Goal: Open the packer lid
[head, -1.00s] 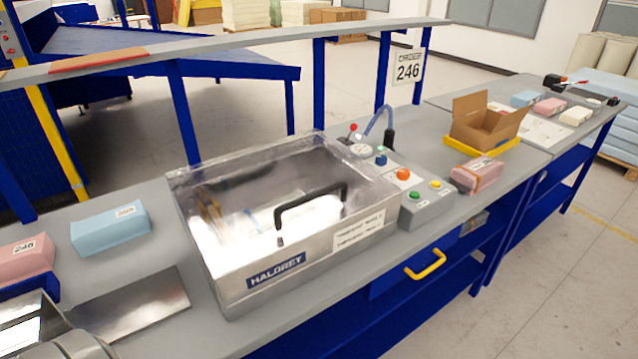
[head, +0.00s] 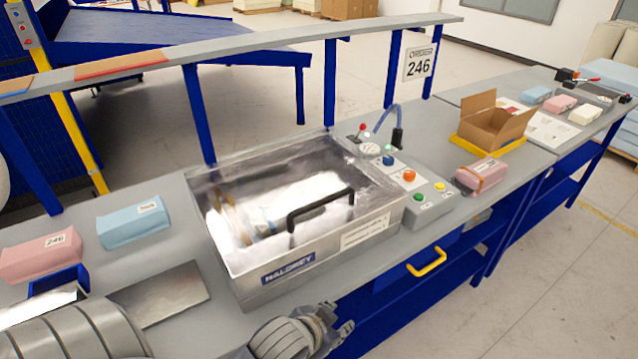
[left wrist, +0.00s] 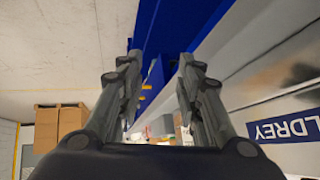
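The packer (head: 350,242) is a metal box marked HALDREY on the bench. Its clear lid (head: 240,190) lies shut on top and carries a black bar handle (head: 320,203). My left gripper (head: 343,326) is low at the bench's front edge, in front of the packer and below the handle, apart from both. In the left wrist view its two fingers (left wrist: 162,75) stand apart with nothing between them, and the packer's front (left wrist: 290,110) shows at the right. The handle is not in that view. My right gripper is in neither view.
A control panel (head: 420,200) with coloured buttons adjoins the packer's right side. A pink pack (head: 480,174) and an open carton (head: 492,125) are farther right. Blue (head: 133,222) and pink (head: 40,257) foam blocks lie left. A yellow drawer handle (head: 427,262) juts from the bench front.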

